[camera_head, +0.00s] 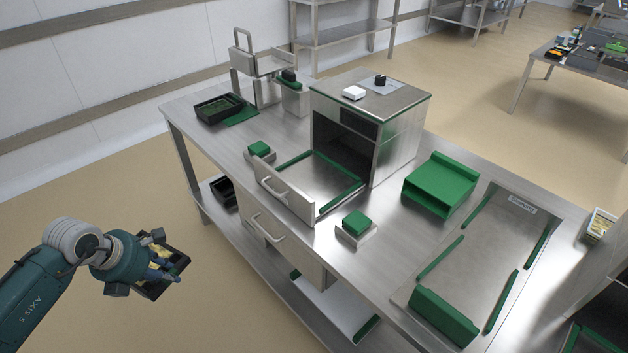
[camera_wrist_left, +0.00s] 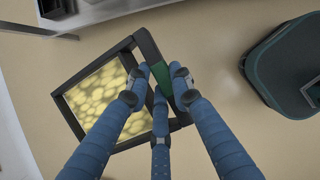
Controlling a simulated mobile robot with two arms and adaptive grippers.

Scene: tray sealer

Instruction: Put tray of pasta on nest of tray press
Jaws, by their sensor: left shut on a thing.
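My left gripper (camera_head: 158,266) is at the lower left of the head view, over the floor in front of the steel table. It is shut on the rim of a black tray of pasta (camera_head: 178,262), which is tilted in the head view. In the left wrist view the fingers (camera_wrist_left: 160,95) close on one side of the tray (camera_wrist_left: 70,112), and yellow pasta fills it. The tray press (camera_head: 395,130) stands on the table. Its drawer is pulled out, with green strips around a flat steel nest (camera_head: 312,180). My right gripper is not in view.
A green block stands on each side of the drawer, one at the left (camera_head: 259,149) and one at the front right (camera_head: 356,222). A black tray (camera_head: 218,107) sits at the back left. A green stand (camera_head: 440,184) is right of the press. The lower shelf holds another dark tray (camera_head: 222,190).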

